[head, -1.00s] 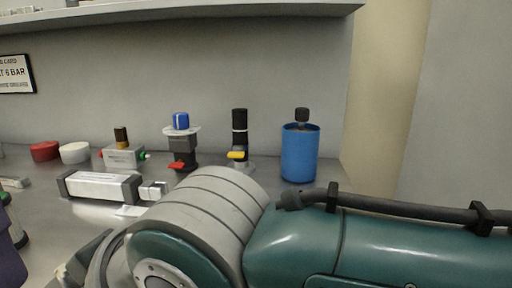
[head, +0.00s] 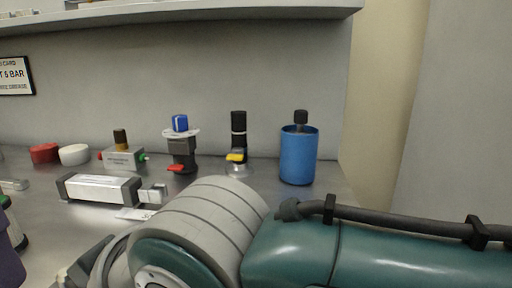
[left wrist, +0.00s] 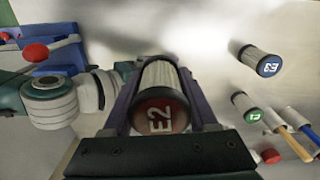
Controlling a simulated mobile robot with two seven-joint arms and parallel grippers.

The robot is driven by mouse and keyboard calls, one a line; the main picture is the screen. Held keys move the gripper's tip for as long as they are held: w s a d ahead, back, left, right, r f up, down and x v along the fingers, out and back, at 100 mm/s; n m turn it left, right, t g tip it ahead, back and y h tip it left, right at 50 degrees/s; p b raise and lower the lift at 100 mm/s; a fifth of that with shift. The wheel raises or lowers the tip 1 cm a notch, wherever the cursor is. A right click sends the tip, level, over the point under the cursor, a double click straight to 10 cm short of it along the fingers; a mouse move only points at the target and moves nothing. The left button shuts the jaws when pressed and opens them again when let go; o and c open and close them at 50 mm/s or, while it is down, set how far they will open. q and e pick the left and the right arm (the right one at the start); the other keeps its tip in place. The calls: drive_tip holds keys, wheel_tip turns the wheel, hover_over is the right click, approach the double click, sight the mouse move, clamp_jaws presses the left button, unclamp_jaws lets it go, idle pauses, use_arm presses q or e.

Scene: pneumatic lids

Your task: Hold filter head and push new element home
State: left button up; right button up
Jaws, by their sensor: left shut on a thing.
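My left gripper (left wrist: 165,100) is shut on a pale cylindrical filter element (left wrist: 160,108) with a dark red end marked E2, held between its purple fingers in the left wrist view. A purple part at the head view's lower left edge may belong to this gripper. My teal and grey right arm fills the head view's foreground, and its gripper does not show. A unit with a white flange, blue top and red lever (head: 181,150) stands on the bench. I cannot tell which unit is the filter head.
In the left wrist view, a blue-ended element (left wrist: 262,58) and a green-ended element (left wrist: 245,106) are at the right, near screwdriver-like tools (left wrist: 290,135).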

drive_tip(key=c, duration=0.9)
drive_tip(key=shift+c, duration=0.2)
drive_tip(key=shift+f, duration=0.25)
idle(0.3)
use_arm(q)
drive_tip(key=w+a, duration=0.1)
drive_tip(key=w, duration=0.6)
drive_tip(key=shift+r, duration=0.35)
drive_tip(key=shift+a, duration=0.1)
